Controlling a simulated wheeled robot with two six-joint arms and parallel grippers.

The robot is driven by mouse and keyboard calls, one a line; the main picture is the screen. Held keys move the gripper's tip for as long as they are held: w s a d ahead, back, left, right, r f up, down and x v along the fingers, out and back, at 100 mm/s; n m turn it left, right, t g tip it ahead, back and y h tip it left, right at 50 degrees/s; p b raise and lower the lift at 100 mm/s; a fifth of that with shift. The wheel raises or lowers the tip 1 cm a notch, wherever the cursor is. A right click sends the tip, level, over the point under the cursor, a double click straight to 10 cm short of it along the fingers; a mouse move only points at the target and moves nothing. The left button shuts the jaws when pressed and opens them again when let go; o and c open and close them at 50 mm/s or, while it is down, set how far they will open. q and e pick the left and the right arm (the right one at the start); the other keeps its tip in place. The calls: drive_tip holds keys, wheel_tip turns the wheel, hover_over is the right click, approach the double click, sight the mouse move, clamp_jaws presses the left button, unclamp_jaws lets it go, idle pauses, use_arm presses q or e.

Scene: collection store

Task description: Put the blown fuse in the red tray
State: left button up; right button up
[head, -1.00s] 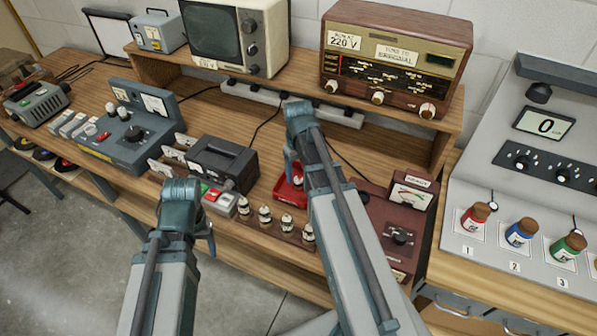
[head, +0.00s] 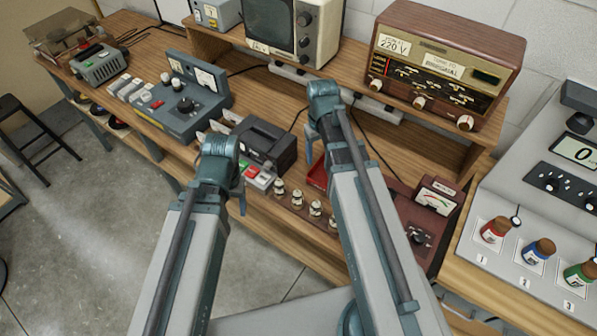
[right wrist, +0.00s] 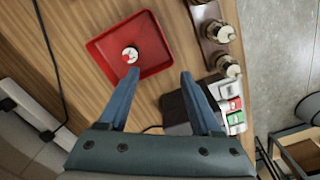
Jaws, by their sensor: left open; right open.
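The red tray (head: 317,173) lies on the bench, partly hidden behind my right arm in the head view. In the right wrist view the tray (right wrist: 103,48) holds one white fuse with a red mark on top (right wrist: 130,55), standing apart from the walls. My right gripper (right wrist: 160,75) is open and empty above the bench, its left fingertip near the tray's edge. It also shows in the head view (head: 318,135). Several white-and-brass fuses (head: 297,199) stand in a row on a rail beside the tray. My left gripper (head: 230,178) is open and apart from them, left of the rail.
A black box (head: 264,143) and a block with red and green switches (head: 260,178) stand left of the tray. A maroon meter unit (head: 428,213) stands right of it. A shelf with a television (head: 290,25) and a radio (head: 445,65) is behind.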

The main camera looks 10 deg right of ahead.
drive_tip(key=s+a+n+h, duration=0.1)
drive_tip(key=s+a, duration=1)
drive_tip(key=a, duration=0.4)
drive_tip(key=shift+s+a+n, duration=0.3)
drive_tip(key=shift+s+n, duration=0.1)
